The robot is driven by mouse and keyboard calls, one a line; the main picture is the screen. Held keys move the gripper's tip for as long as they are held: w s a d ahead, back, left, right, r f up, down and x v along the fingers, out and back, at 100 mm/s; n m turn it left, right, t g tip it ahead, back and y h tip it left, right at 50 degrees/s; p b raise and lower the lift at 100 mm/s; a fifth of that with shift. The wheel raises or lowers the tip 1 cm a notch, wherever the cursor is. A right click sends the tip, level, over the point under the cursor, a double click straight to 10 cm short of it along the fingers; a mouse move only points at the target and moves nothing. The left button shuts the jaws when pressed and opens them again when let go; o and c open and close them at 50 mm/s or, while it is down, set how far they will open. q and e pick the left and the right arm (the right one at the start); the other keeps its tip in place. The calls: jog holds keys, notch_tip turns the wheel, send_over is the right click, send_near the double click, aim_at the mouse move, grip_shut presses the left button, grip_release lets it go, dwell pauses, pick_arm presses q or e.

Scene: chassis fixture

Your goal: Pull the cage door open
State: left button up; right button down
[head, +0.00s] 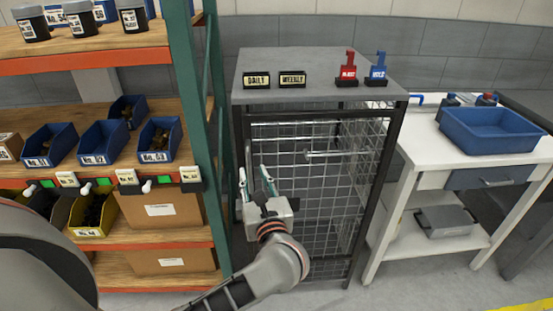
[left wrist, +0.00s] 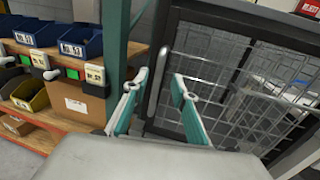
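The cage (head: 397,120) is a dark-framed cabinet with a grey top. Its wire-mesh door (head: 320,200) faces me and looks flush with the frame; the mesh also shows in the left wrist view (left wrist: 235,85). A grey vertical handle bar (left wrist: 157,85) stands at the door's left edge in the left wrist view; in the head view my gripper hides that spot. My left gripper (head: 256,178) is open in front of the door's left side. Its two teal-backed fingers are apart, and the bar appears between the fingertips (left wrist: 159,82); contact cannot be told. My right gripper is not in view.
A shelf rack with a green post (head: 183,120) and blue bins (head: 103,142) stands close on the left. A white workbench (head: 425,150) with a blue tray (head: 490,130) stands right. Labels (head: 257,80) and red and blue stands (head: 348,70) sit on the cage top.

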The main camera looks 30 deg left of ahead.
aim_at(249, 161)
pick_arm(q)
jog(key=x, duration=0.8)
jog(key=shift+f, duration=0.2)
grip_shut()
